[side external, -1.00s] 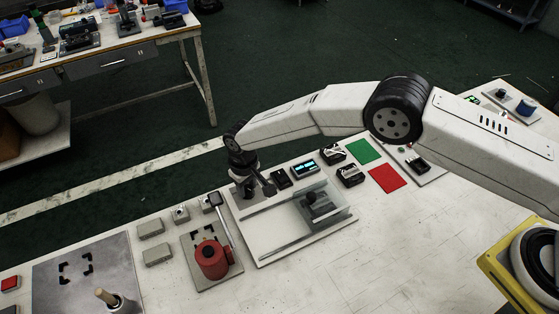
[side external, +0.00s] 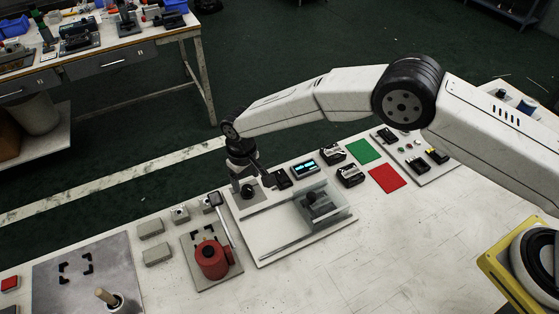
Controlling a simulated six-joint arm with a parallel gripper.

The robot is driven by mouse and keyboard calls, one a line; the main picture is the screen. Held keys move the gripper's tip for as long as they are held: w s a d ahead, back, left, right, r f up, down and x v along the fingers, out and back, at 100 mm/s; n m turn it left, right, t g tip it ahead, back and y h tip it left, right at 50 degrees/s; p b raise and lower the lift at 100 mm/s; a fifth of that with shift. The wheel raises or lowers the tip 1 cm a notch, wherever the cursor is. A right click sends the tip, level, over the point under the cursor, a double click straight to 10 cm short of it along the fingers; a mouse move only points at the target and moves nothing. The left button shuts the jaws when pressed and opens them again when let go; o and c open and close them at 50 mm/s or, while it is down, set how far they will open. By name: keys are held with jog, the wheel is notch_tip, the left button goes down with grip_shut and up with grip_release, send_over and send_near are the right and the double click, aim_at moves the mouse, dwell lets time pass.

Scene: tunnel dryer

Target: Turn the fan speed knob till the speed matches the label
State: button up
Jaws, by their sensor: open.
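The tunnel dryer is a white base plate (side external: 283,240) with a clear cover (side external: 335,208) over a dark block. A small display (side external: 305,168) with cyan characters stands at its back edge; the characters are too small to read. My gripper (side external: 248,191) points down over the dryer's back left corner, beside a small black box (side external: 281,178). Its fingers are dark and small, and no object shows held between them. The fan speed knob cannot be made out apart from the gripper and is probably hidden by it. No speed label can be read.
A red cylindrical part (side external: 212,259) on a plate with a lever stands left of the dryer. Black clip-like units (side external: 350,176), a green mat (side external: 363,151) and a red mat (side external: 387,179) lie to the right.

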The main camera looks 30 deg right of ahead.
aim_at(247, 188)
jog(key=shift+r, duration=2.15)
jog(key=shift+d+r, duration=0.15)
jog(key=shift+d, duration=0.05)
jog(key=s+d+r+m+t, duration=0.1)
jog(key=s+d+r, duration=0.3)
jog(key=d, duration=0.5)
jog(key=s+d+r+m, duration=0.1)
jog(key=d+r, duration=0.5)
jog(key=d, duration=0.4)
jog(key=s+d+r+m, duration=0.1)
jog(key=s+d, duration=0.5)
jog(key=s, duration=0.3)
jog(key=s+d+r+m+t, duration=0.1)
jog(key=s+d, duration=0.5)
jog(key=s, duration=0.2)
jog(key=shift+s+r+t, duration=0.25)
jog(key=shift+s+t, duration=0.05)
jog(key=shift+s, duration=0.05)
